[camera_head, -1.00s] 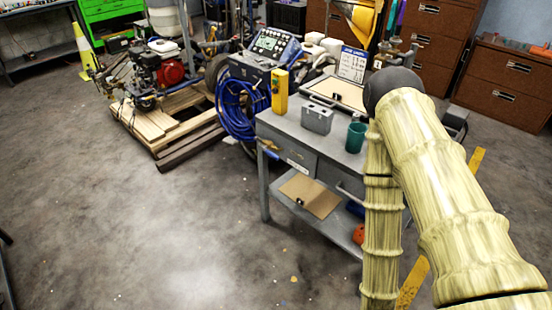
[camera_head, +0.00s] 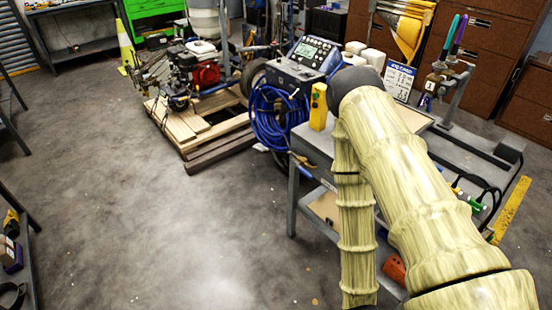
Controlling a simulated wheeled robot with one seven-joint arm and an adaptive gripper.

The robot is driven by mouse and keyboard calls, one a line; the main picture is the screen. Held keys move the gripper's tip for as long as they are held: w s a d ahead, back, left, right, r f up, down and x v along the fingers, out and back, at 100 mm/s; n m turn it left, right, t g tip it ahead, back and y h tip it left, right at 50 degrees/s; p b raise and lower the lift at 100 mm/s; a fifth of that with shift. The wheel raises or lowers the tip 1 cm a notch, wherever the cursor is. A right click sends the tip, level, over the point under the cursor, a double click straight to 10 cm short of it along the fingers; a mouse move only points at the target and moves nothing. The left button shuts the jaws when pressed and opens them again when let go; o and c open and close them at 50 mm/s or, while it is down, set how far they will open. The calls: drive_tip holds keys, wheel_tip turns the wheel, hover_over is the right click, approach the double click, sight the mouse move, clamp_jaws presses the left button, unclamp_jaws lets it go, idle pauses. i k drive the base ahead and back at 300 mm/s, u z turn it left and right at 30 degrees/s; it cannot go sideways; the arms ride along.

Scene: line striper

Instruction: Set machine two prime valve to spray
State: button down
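A line striper with a dark control panel (camera_head: 313,52) and a coiled blue hose (camera_head: 278,118) stands at centre, behind the workbench. Another machine with a red and black engine (camera_head: 204,73) stands on a wooden pallet (camera_head: 193,130) to its left. I cannot tell which is machine two, and no prime valve can be made out at this size. My sleeved arm crosses the right side and hides part of the bench. My gripper is out of view, beyond the lower edge or behind the arm.
The grey workbench (camera_head: 313,146) holds a yellow box (camera_head: 318,107) and a small sign (camera_head: 399,80). A yellow-green cone (camera_head: 125,46) stands at the back left. Shelves line the left edge and brown cabinets (camera_head: 485,42) the right. The floor (camera_head: 170,230) at front left is clear.

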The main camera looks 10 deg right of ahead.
sight(302, 171)
drive_tip(key=u, duration=0.15)
drive_tip(key=i, duration=0.85)
drive_tip(key=z, duration=0.4)
